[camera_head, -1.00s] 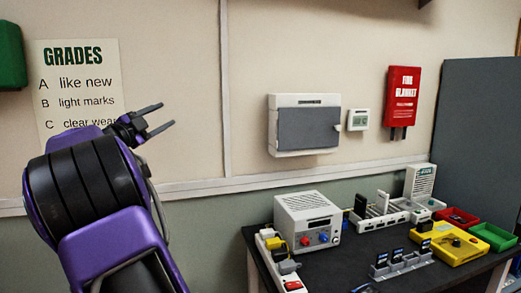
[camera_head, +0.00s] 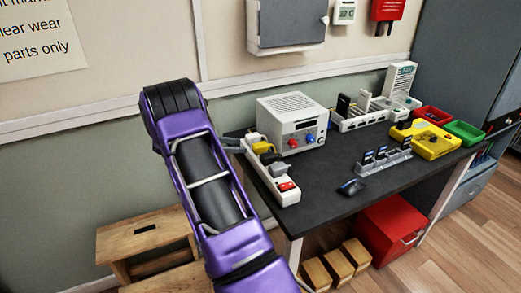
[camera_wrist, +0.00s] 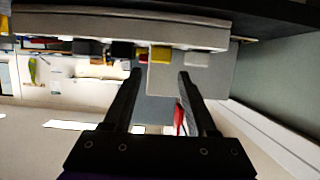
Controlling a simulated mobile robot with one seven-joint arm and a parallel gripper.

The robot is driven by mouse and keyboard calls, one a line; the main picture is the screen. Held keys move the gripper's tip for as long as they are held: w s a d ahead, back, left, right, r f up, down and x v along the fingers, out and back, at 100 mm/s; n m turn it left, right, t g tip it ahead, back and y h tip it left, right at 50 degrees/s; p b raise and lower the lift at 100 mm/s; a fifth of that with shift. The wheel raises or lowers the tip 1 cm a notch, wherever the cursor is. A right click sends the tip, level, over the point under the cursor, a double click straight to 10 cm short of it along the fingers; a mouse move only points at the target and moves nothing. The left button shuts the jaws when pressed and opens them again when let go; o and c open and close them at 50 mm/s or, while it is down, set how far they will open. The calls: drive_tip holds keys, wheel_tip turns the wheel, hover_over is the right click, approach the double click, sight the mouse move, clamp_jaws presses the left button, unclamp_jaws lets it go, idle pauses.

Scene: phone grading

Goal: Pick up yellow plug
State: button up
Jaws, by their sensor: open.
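The yellow plug (camera_head: 262,148) sits in the white power strip (camera_head: 287,198) near its far end, on the left side of the dark table. In the wrist view the yellow plug (camera_wrist: 160,55) hangs below the strip (camera_wrist: 120,30), roughly centred between the fingertips and just beyond them. My gripper (camera_wrist: 160,74) is open and empty, its two dark fingers spread wider than the plug. In the head view my gripper (camera_head: 238,144) is at the strip's left side, level with its far end, partly hidden behind my purple arm.
A black plug (camera_head: 268,158) and a grey plug (camera_head: 280,169) sit beside the yellow one. In the wrist view a white plug (camera_wrist: 197,60) is on its other side. A grey-white box (camera_head: 291,122) stands close right of the strip. A wooden stool (camera_head: 140,240) is lower left.

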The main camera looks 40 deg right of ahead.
sight(256, 145)
drive_tip(key=b+x, duration=0.1)
drive_tip(key=x, duration=0.8)
drive_tip(key=shift+d, duration=0.3)
clamp_jaws()
